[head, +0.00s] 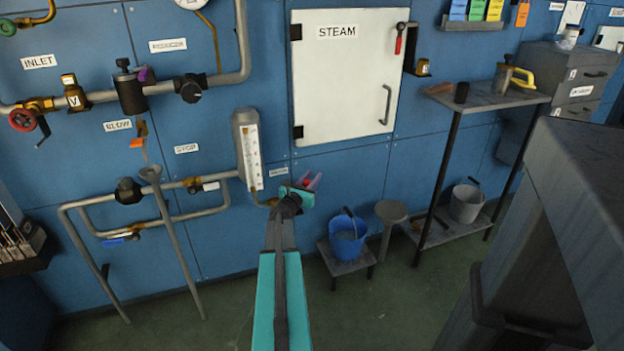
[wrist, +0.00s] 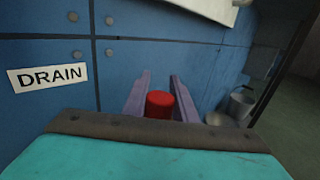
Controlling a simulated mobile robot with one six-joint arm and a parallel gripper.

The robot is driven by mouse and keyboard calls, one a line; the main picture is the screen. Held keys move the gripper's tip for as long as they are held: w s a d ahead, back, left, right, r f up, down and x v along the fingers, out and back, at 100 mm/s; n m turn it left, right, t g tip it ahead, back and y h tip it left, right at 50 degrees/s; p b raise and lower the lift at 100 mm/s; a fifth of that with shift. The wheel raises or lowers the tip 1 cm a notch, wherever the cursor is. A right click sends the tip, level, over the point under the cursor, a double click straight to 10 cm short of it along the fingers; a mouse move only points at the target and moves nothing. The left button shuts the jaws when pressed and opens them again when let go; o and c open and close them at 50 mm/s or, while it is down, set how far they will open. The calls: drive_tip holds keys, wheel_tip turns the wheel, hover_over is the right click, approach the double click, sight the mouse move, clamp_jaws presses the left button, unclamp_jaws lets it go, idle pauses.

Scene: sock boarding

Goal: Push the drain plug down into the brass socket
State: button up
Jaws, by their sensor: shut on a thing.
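My gripper (head: 308,182) is at the end of the teal arm, in front of the blue panel, to the right of the small DRAIN label (head: 279,171). In the wrist view its two purple fingers (wrist: 160,99) stand on either side of a red cylindrical plug (wrist: 160,104) and are shut on it. The plug's round top shows; its lower part is hidden behind the gripper's dark edge. A brass fitting (head: 268,202) shows left of my gripper, below the gauge. I cannot make out the brass socket under the plug in either view.
The gauge (head: 247,145) and pipes are on the wall to the left. A white STEAM door (head: 345,75) is above my gripper. A blue bucket (head: 347,226) on a low stand and a round stool (head: 391,211) are to the right. Green floor (head: 235,310) lies open at lower left.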

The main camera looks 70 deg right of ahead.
drive_tip(key=shift+f+b, duration=0.3)
drive_tip(key=shift+f, duration=0.1)
drive_tip(key=o, duration=1.1)
drive_tip(key=shift+a, duration=0.1)
drive_tip(key=shift+w+a+p, duration=0.2)
drive_tip(key=shift+a+p, duration=0.1)
drive_tip(key=shift+a, duration=1.95)
drive_tip(key=shift+w+a+p, duration=0.25)
drive_tip(key=shift+a, duration=2.05)
drive_tip(key=shift+w+a+p, duration=0.2)
drive_tip(key=shift+a+p, duration=0.1)
drive_tip(key=shift+a, duration=1.95)
drive_tip(key=shift+w, duration=0.1)
